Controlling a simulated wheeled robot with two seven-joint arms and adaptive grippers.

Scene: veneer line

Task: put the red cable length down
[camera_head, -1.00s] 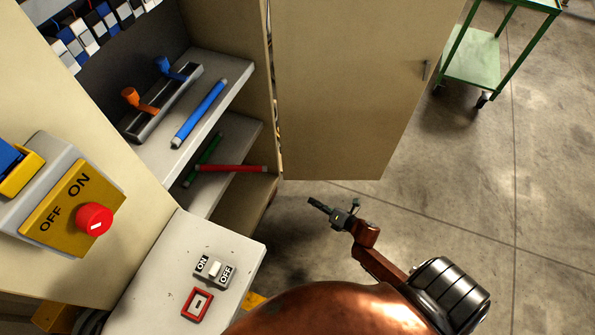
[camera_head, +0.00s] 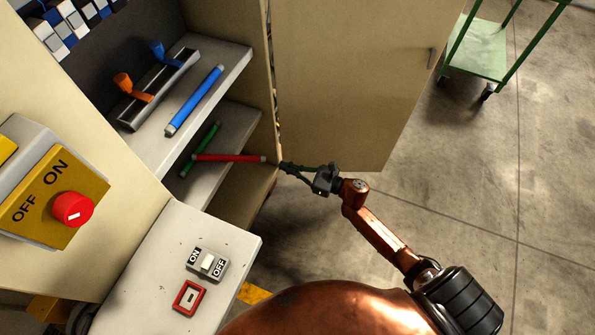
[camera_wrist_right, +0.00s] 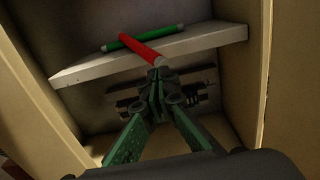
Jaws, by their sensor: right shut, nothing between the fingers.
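The red cable length (camera_head: 228,158) lies on the cabinet's middle shelf, across a green cable length (camera_head: 205,143). Its near end sticks out past the shelf's front edge. In the right wrist view the red length (camera_wrist_right: 140,49) points towards my fingers, and the green length (camera_wrist_right: 150,36) lies behind it. My right gripper (camera_head: 284,167) is at the cabinet opening, just off the red length's near end. Its fingers (camera_wrist_right: 156,78) are shut with nothing between them; whether the tips touch that end is hard to tell. My left gripper is out of view.
The upper shelf (camera_head: 228,62) holds a blue cable length (camera_head: 194,100) and a rack (camera_head: 160,90) with orange and blue handles. The open cabinet door (camera_head: 345,75) stands close beside my right gripper. A green trolley (camera_head: 475,50) is at the upper right. The floor at right is clear.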

